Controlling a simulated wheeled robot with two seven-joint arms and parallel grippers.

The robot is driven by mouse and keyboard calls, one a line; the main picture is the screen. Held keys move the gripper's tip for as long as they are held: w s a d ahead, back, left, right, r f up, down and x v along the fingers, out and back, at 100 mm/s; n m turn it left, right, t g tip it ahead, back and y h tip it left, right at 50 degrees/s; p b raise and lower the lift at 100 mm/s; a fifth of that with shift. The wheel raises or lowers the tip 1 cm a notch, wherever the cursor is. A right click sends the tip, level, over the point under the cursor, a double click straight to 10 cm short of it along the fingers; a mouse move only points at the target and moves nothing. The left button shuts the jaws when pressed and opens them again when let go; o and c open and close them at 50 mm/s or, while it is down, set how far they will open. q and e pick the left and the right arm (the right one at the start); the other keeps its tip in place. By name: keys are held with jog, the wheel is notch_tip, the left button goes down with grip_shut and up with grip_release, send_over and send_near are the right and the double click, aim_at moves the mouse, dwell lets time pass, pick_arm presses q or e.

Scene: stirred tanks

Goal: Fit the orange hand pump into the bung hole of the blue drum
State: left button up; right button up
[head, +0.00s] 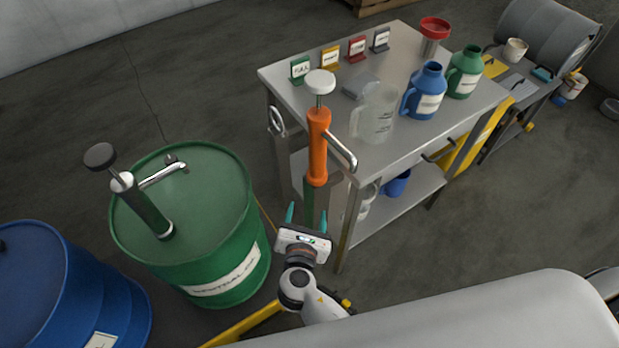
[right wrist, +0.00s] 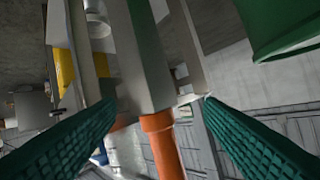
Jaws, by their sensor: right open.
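The orange hand pump (head: 317,150) stands upright by the near left corner of the bench, with a white knob on top and a silver spout. Below its orange body is a dark green section beside a grey post; its lower end is hidden. My right gripper (head: 306,214) is open, just in front of this lower section. In the right wrist view, part of the orange pump (right wrist: 161,145) shows between the spread teal fingers, with clear gaps either side. The blue drum (head: 62,285) is at the lower left, partly cut off; I cannot make out its bung hole. My left gripper is not in view.
A green drum (head: 205,235) carrying a dark green pump (head: 148,207) stands between the blue drum and the bench. The metal bench (head: 420,135) holds a clear jug (head: 376,115), blue and green jugs and several small signs. A yellow bar lies low near my arm.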

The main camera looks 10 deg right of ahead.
aim_at(316, 149)
notch_tip(316, 149, up, 13)
jog(key=n+t+h, duration=0.2)
jog(key=t+h, duration=0.1)
jog(key=x, duration=0.5)
jog(key=p+x, duration=0.1)
jog(key=x, duration=0.5)
jog(key=shift+s+d+r, duration=0.15)
jog(key=shift+d+r, duration=0.05)
jog(key=shift+p+x, duration=0.3)
jog(key=shift+x, duration=0.5)
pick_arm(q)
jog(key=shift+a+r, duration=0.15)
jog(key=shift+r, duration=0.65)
pick_arm(e)
jog(key=shift+f, duration=0.1)
grip_shut()
jog(key=c, duration=0.8)
grip_release()
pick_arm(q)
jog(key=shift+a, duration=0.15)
pick_arm(e)
jog(key=shift+c, duration=0.7)
